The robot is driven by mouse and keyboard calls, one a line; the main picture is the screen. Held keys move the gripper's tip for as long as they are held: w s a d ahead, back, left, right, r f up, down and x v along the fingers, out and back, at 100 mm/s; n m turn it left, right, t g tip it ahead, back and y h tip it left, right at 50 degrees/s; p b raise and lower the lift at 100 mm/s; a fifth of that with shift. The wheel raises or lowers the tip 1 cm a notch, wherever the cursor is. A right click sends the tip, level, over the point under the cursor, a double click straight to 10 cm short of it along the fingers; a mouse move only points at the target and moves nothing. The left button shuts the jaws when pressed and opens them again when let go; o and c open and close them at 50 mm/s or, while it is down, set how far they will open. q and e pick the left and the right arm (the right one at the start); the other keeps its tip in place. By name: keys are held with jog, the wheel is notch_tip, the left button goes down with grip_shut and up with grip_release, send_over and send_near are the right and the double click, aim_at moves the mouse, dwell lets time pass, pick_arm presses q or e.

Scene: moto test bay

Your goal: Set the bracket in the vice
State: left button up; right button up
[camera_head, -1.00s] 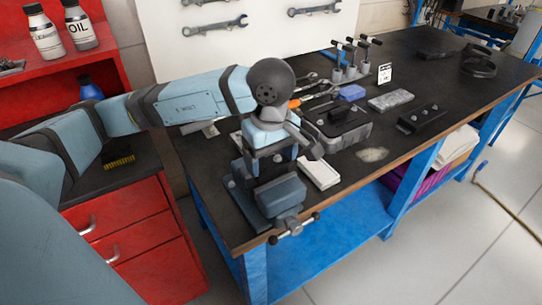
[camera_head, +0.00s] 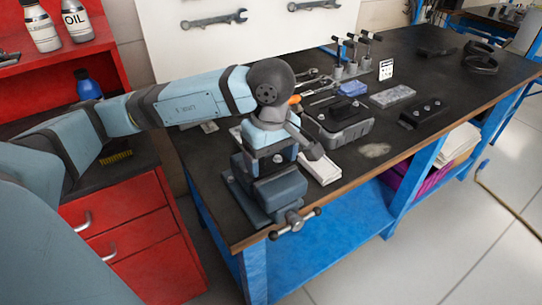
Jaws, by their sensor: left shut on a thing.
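The dark blue-grey vice (camera_head: 285,190) is fixed at the near left corner of the bench, its screw and handle facing the front edge. My left gripper (camera_head: 283,150) points down right over the vice jaws. It is shut on the bracket, which is mostly hidden behind the gripper and the vice, so I cannot tell whether it touches the jaws. My right gripper is out of view.
Right of the vice, a white tray (camera_head: 322,171) and a grey case (camera_head: 345,132) stand close by. Further back are a blue block (camera_head: 352,89), a grey slab (camera_head: 392,95) and a black fixture (camera_head: 422,112). The bench top (camera_head: 440,85) has free room at the right.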

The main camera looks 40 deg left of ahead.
aim_at(271, 163)
pick_arm(q)
jog(key=shift+f+b, duration=0.3)
jog(key=shift+f, duration=0.25)
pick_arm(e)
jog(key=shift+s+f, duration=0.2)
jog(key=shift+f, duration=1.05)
pick_arm(q)
jog(key=o, duration=1)
jog(key=shift+r, duration=0.1)
notch_tip(271, 163, up, 14)
jog(key=shift+r+p, duration=0.1)
jog(key=shift+p, duration=0.6)
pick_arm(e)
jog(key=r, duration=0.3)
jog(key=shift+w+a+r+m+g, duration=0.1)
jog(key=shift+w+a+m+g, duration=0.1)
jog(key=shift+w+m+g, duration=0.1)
